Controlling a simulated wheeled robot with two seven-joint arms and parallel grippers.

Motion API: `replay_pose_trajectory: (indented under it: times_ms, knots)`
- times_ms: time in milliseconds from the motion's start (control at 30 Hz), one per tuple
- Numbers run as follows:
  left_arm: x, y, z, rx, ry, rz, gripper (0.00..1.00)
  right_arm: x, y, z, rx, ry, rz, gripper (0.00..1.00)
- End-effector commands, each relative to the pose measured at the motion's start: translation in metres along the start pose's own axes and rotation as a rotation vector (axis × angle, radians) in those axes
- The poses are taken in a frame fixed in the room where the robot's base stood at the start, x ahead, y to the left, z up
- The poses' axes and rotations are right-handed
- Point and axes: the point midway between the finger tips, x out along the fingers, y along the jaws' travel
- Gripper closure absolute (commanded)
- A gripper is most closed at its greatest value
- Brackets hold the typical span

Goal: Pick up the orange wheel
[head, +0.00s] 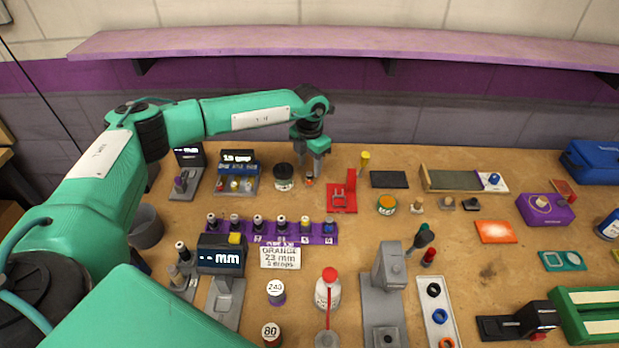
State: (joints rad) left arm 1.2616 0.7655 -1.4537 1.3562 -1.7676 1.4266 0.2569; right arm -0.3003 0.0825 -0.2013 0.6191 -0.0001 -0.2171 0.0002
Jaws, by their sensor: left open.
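An orange ring (446,343), which looks like the orange wheel, lies in the front end of a white tray (435,302), partly cut by the picture's lower edge. A blue ring (440,316) and a black ring (433,290) lie behind it in the same tray. My left gripper (317,169) is open, pointing down at the back of the table, far from the tray. A small dark piece with an orange-red top (309,178) stands close by its fingertips; whether they touch is unclear. My right gripper does not show.
A red stand (342,196) is just right of my left gripper and a dark jar (284,177) just left. An orange-topped round tin (387,204) stands farther right. A grey press (385,290) stands left of the tray. A purple shelf (380,42) overhangs the back.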

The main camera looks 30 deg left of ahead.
Motion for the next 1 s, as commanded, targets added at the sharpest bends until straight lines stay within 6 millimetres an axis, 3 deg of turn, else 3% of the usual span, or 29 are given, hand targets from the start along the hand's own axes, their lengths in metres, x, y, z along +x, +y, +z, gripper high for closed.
replay_pose_trajectory:
  times_ms: [167,300,567,600,833,1000]
  knots:
    - [0.024,0.002,0.001,0.0,0.005,0.0,0.54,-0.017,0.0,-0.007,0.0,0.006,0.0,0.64]
    - [0.042,0.003,0.001,0.0,0.003,0.0,0.54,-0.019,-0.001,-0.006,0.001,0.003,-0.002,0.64]
    - [0.047,0.003,0.002,0.001,0.001,0.0,0.54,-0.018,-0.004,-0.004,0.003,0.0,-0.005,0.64]
    - [0.047,0.003,0.002,0.001,0.001,0.0,0.56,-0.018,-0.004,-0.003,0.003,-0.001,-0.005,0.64]
    - [0.047,0.003,0.002,0.0,0.001,0.0,1.0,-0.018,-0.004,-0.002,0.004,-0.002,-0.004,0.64]
    - [0.047,0.003,0.002,0.0,0.001,0.0,1.0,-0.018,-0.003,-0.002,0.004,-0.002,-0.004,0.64]
